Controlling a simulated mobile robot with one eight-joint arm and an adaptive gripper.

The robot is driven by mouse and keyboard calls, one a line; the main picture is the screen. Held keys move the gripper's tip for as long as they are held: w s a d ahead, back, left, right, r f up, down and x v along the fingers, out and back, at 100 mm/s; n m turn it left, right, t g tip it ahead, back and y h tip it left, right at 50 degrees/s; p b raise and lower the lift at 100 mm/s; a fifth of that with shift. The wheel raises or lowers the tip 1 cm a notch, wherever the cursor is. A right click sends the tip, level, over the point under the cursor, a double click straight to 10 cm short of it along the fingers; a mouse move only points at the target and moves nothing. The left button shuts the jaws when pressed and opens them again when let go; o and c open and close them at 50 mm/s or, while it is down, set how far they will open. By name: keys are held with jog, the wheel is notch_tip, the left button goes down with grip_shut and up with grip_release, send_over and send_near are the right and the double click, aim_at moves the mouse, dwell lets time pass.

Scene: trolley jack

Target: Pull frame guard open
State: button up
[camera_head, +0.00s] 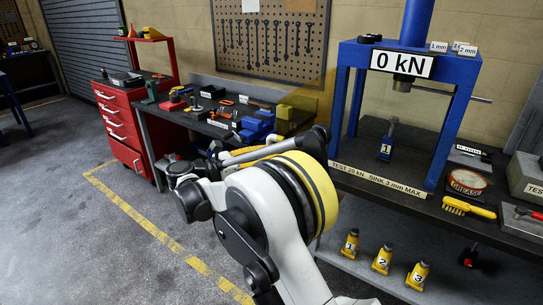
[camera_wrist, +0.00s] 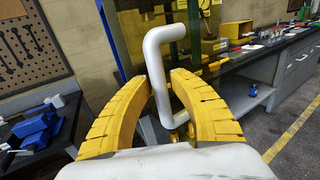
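The frame guard is a see-through yellow panel (camera_head: 318,102) left of the blue press frame (camera_head: 354,95) in the head view. In the wrist view, its pale grey bar handle (camera_wrist: 158,85) stands upright between my two yellow fingers, with the tinted panel behind it. My gripper (camera_wrist: 160,78) has both fingertips close against the sides of the bar and looks shut on it. The press carries a "0 kN" sign (camera_head: 401,63).
A small bottle jack marked 1 (camera_head: 387,142) stands on the press bench. Several yellow jacks (camera_head: 382,260) stand on the lower shelf. A workbench (camera_head: 196,120) with a blue vise (camera_head: 257,127) and a red drawer cabinet (camera_head: 122,118) are at left. Floor at left is clear.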

jog(key=shift+o, duration=0.5)
jog(key=shift+s+a, duration=0.15)
jog(key=v, duration=1.1)
jog(key=shift+a, duration=0.35)
